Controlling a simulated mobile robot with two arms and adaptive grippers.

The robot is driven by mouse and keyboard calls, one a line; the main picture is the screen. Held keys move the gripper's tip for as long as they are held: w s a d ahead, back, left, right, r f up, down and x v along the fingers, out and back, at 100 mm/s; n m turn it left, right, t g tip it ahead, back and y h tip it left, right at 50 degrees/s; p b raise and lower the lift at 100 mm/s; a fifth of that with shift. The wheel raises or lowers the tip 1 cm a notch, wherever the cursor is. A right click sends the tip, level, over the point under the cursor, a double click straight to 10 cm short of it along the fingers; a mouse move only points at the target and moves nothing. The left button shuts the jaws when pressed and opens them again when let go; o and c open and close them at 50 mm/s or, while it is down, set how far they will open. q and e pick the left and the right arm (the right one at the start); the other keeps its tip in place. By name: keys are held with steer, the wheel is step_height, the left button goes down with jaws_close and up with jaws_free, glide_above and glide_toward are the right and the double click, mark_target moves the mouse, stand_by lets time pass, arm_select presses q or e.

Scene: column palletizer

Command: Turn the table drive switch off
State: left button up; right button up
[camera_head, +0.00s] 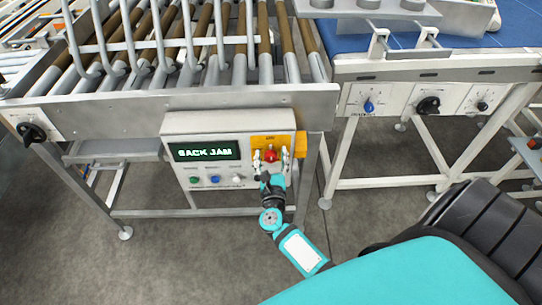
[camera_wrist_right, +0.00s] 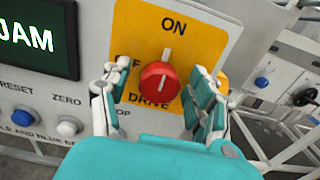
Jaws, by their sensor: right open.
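The drive switch is a red round knob (camera_wrist_right: 160,82) on a yellow plate (camera_wrist_right: 140,30) marked ON at the top, OFF at the left, partly hidden, and DRIVE below. Its white mark is close to upright, toward ON. In the head view the knob (camera_head: 271,155) sits at the right of the grey control box (camera_head: 228,123). My right gripper (camera_wrist_right: 154,88) is open, with one finger on each side of the knob and visible gaps between. In the head view the right gripper (camera_head: 271,163) reaches up from below. My left gripper is out of view.
The box has a display (camera_head: 204,151) reading "BACK JAM" and small buttons, including a blue one (camera_head: 214,179) and a white one (camera_wrist_right: 68,127). A roller conveyor (camera_head: 180,60) stands behind. Other panels carry a blue knob (camera_head: 369,106) and black knobs (camera_head: 428,105).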

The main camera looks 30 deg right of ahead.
steer(key=c, duration=1.2)
steer(key=shift+n, duration=0.3)
steer(key=n, duration=0.3)
steer(key=n+p, duration=0.1)
steer(key=n, duration=0.4)
steer(key=n+p, duration=0.1)
steer(key=n, duration=0.4)
steer(key=shift+a, duration=0.1)
steer(key=shift+f+n+p, duration=0.1)
steer(key=shift+n+p, duration=0.65)
steer(key=shift+n, duration=1.55)
